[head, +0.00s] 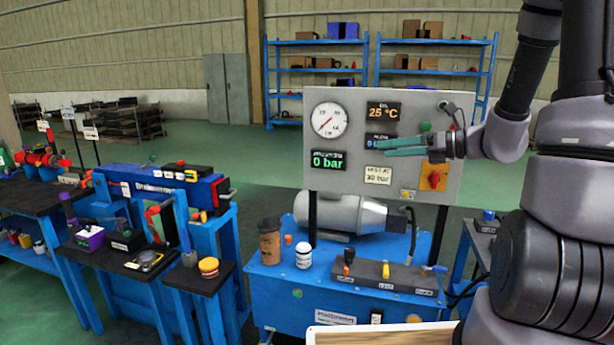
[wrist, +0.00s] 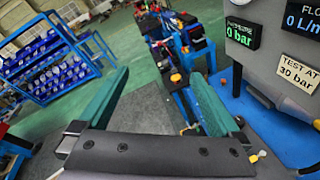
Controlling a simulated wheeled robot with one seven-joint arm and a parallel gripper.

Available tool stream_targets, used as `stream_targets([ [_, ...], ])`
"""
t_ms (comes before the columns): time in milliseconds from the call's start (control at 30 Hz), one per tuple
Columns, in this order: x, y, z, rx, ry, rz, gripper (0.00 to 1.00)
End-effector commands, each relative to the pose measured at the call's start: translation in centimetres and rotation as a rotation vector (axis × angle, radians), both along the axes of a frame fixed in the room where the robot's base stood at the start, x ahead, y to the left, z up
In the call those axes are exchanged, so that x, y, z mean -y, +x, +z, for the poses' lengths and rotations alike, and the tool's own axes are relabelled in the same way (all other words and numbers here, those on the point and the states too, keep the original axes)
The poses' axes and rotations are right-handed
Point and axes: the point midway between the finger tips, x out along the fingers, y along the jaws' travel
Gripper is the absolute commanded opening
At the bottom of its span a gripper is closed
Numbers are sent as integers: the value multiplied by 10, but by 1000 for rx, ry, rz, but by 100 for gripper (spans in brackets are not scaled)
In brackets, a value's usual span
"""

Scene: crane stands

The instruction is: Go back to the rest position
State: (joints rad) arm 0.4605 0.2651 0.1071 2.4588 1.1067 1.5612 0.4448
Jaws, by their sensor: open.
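My gripper (head: 388,147) is in front of the grey gauge panel (head: 455,185) in the head view, its teal fingers pointing left. In the wrist view my gripper (wrist: 157,105) shows its two teal fingers spread apart with nothing between them. The arm comes in from the right side of the head view. The fingers cover part of a display on the panel. I cannot tell how far the fingers are from the panel face.
The panel stands over a blue bench (head: 270,290) with a brown cup (head: 270,242), a white bottle (head: 304,256) and a lever block (head: 385,274). A second blue stand (head: 150,200) is at left. Blue shelves (head: 380,68) stand behind. Green floor (head: 265,165) lies open between.

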Motion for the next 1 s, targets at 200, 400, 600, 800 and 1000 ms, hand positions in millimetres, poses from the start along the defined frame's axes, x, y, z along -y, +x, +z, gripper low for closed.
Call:
stream_targets([
  [200, -37, -76, 24, 350, -469, 402, 100],
  [400, -29, -128, 37, 698, -893, 729, 100],
  [600, 1, -157, 64, 1052, -1320, 1007, 100],
  [800, 27, -169, 97, 1297, -1645, 1175, 100],
  [1000, 36, -173, 111, 1377, -1764, 1233, 100],
])
